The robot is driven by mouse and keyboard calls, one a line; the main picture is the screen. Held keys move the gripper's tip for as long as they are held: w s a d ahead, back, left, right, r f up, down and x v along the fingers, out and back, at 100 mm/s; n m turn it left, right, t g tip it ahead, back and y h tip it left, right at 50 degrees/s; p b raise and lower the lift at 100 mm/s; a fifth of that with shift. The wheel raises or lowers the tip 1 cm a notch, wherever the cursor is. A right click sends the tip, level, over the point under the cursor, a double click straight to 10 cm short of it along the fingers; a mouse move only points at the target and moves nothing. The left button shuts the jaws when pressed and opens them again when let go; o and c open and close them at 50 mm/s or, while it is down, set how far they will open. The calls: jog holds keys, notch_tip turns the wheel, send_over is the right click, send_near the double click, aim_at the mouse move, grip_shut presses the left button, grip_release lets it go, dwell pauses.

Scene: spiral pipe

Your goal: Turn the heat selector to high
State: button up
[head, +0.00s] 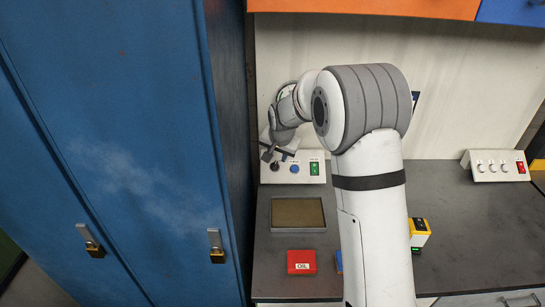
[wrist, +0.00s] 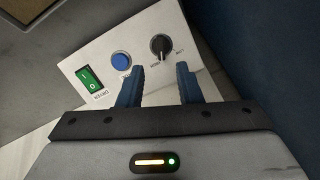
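The heat selector appears to be the black rotary knob (wrist: 160,46) on a white control panel (wrist: 206,58), with small printed marks beside it. A pale pointer line shows on the knob. In the head view the knob (head: 275,167) sits at the left of the panel (head: 305,178), partly close under my gripper (head: 274,154). In the wrist view my gripper (wrist: 159,72) is open and empty. Its two blue fingers point toward the knob, one to each side, with a gap between fingertips and knob; they seem not to touch it.
A blue button (wrist: 121,59) and a green switch (wrist: 88,80) share the panel. The tall blue locker (head: 120,150) stands close on the left. A tray (head: 298,213) and red box (head: 301,262) lie in front. Another panel (head: 497,166) stands far right.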

aim_at(275, 165)
jog(key=p+x, duration=0.1)
jog(key=x, duration=0.6)
jog(key=shift+s+a, duration=0.1)
jog(key=c, duration=0.6)
jog(key=m+b, duration=0.1)
jog(key=b, duration=0.1)
jog(key=shift+f+b, duration=0.4)
jog(key=shift+c, duration=0.2)
jog(key=m+b, duration=0.3)
jog(key=shift+r+y, duration=0.2)
jog(key=shift+y, duration=0.1)
jog(key=shift+s+r+m+t, duration=0.1)
jog(key=shift+r+m+t, duration=0.05)
jog(key=shift+m+t, duration=0.15)
